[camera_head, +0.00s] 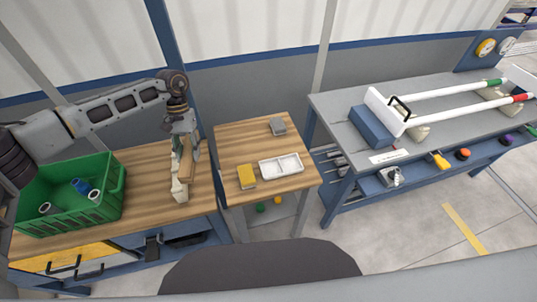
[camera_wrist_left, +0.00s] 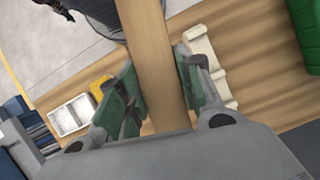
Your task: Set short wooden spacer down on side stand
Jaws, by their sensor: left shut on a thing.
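My left gripper (camera_head: 184,146) is shut on the short wooden spacer (camera_wrist_left: 154,50), a plain light-wood bar that runs between its green-padded fingers in the left wrist view. In the head view the gripper points down above the right part of the left workbench, and the spacer (camera_head: 187,162) is partly hidden there. The side stand (camera_head: 243,143) is the small wooden-topped table just to the right of the gripper. The spacer is not over it.
On the stand are a white two-part tray (camera_head: 281,165), a yellow block (camera_head: 246,177) and a grey item (camera_head: 278,127); its back left is clear. A cream notched support (camera_head: 179,188) is below the gripper. A green crate (camera_head: 72,198) stands left. A grey workbench (camera_head: 440,112) holds pipes.

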